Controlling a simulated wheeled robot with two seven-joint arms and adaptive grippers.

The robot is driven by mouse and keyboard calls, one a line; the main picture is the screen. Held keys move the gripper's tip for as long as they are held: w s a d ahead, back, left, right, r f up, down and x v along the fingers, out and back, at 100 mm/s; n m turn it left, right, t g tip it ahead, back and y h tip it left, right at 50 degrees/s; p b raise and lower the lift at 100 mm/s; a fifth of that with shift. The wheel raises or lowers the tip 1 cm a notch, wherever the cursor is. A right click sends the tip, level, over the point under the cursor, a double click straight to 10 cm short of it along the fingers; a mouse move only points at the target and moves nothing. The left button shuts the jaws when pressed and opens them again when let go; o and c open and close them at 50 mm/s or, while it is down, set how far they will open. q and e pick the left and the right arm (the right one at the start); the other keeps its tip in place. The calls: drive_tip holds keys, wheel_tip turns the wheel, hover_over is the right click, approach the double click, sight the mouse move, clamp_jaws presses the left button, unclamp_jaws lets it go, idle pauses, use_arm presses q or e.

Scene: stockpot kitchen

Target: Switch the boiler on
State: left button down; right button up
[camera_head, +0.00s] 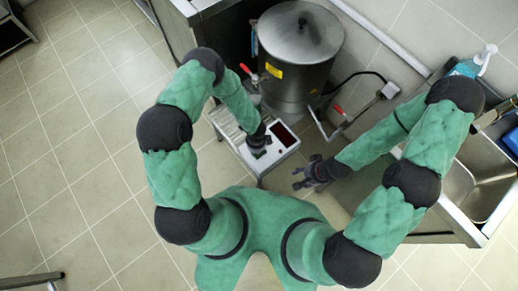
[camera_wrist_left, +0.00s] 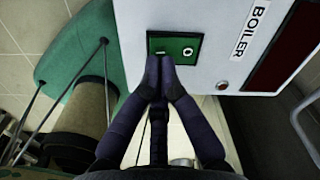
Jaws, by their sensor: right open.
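The white boiler control box (camera_head: 285,152) stands in front of the large steel boiler pot (camera_head: 300,35). In the left wrist view, the box face (camera_wrist_left: 205,15) carries the word BOILER, a dark red panel (camera_wrist_left: 285,50) and a green switch (camera_wrist_left: 187,46) marked I and 0. My left gripper (camera_wrist_left: 160,60) is shut and empty, its fingertips at the lower left of the switch, over the I side. I cannot tell whether they touch it or which way the switch is set. In the head view, my left gripper (camera_head: 259,152) is over the box. My right gripper (camera_head: 303,176) is open and empty, right of the box.
Red-handled taps (camera_head: 249,73) are by the pot, and a pipe with another red handle (camera_head: 338,109) is to its right. A steel sink (camera_head: 475,180) with a soap bottle (camera_head: 472,64) behind it is at the right.

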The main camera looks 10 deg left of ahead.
use_arm(q)
drive_tip(key=shift+f+b, duration=1.15)
drive_tip(key=shift+b, duration=0.05)
idle(0.9)
drive_tip(key=shift+r, duration=0.1)
drive_tip(key=shift+r+p, duration=2.35)
drive_tip(key=shift+r, duration=1.1)
drive_tip(key=shift+s+d, duration=0.1)
drive_tip(key=shift+s, duration=0.25)
drive_tip(key=s+d+r+n+h, duration=0.1)
drive_tip(key=s+r+n+h, duration=0.3)
drive_tip(key=n, duration=1.8)
drive_tip(key=s+r, duration=0.4)
drive_tip(key=s, duration=0.1)
drive_tip(key=shift+r+p, duration=0.25)
drive_tip(key=shift+p, duration=0.1)
